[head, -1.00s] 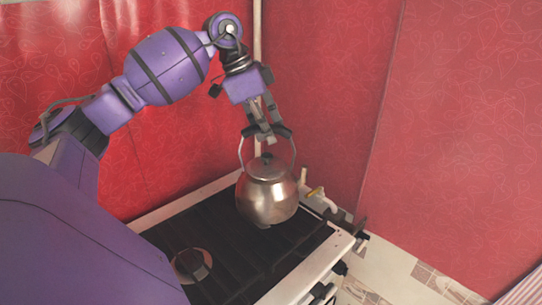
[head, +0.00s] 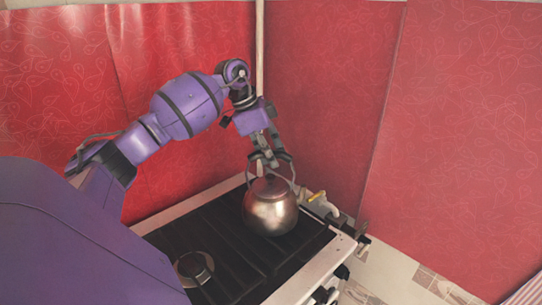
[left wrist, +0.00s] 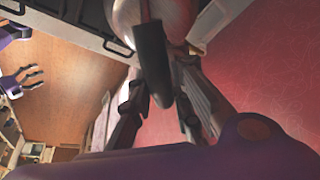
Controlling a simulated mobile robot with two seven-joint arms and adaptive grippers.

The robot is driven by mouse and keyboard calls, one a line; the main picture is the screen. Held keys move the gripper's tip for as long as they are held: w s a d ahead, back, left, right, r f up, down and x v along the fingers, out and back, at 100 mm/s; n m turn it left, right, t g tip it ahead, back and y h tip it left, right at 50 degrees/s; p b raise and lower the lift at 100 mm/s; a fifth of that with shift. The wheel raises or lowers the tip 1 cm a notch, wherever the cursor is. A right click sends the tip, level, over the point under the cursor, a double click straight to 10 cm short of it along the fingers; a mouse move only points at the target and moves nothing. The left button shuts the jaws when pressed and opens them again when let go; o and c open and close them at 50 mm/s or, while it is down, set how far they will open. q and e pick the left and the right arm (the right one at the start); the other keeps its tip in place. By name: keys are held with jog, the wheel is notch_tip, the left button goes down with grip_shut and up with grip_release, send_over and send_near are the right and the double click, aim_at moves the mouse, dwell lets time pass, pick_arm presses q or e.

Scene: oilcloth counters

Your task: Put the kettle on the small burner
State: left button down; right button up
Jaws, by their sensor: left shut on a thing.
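The metal kettle (head: 270,210) is at the far right part of the black stovetop in the head view. I cannot tell whether its base touches the grate or hangs just above it. My left gripper (head: 266,160) is shut on the kettle's raised handle from above. In the left wrist view the dark handle grip (left wrist: 151,65) lies by the fingers, and part of the pale kettle body (left wrist: 170,12) shows at the top. A round burner (head: 194,268) is visible at the near left of the stove. Any burner beneath the kettle is hidden. My right gripper is not identifiable in the head view.
The stove (head: 290,282) has a light rim and knobs along its right side. A pipe with a yellow valve handle (head: 317,196) stands close to the kettle's right. Red patterned walls (head: 330,90) close off the back and right.

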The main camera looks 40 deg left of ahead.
pick_arm(q)
jog(key=shift+r, duration=0.1)
jog(key=c, duration=1.6)
grip_release()
jog(key=shift+s+f, duration=0.1)
jog(key=shift+f, duration=0.1)
jog(key=b+v, duration=0.1)
jog(key=v, duration=1.1)
jog(key=shift+d+r, duration=0.15)
